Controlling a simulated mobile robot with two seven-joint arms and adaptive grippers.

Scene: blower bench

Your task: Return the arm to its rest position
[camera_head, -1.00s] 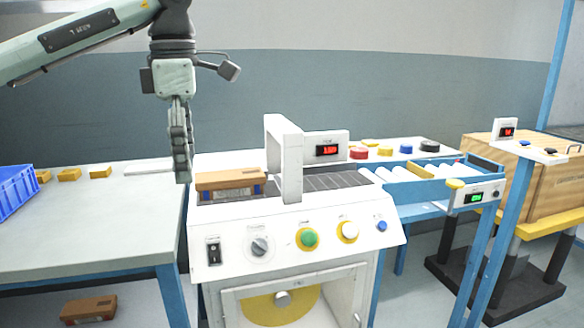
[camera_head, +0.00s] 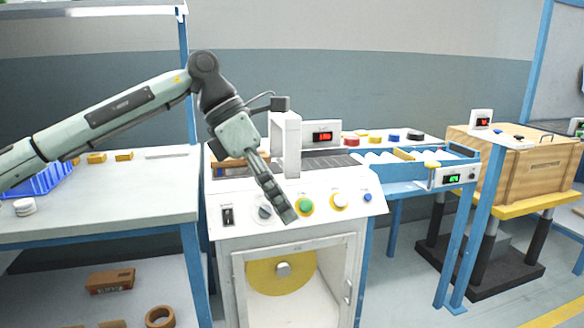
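My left arm (camera_head: 110,110) reaches in from the left, bent at a raised elbow. Its gripper (camera_head: 286,212) points down and to the right in front of the white machine's (camera_head: 330,182) sloped control panel, overlapping the view of the dial and the green button (camera_head: 306,205). The fingers show side-on as one dark bar, so whether they are open or shut is unclear. Nothing shows held in them. A brown box (camera_head: 226,163) at the machine's infeed is partly hidden behind the gripper. My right gripper is out of view.
A pale table (camera_head: 110,205) on the left holds a blue crate (camera_head: 45,182) and yellow blocks (camera_head: 96,158). A blue roller conveyor (camera_head: 410,172) and a wooden crate (camera_head: 515,175) stand right. Boxes and a tape roll (camera_head: 160,317) lie below. Floor space lies in front right.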

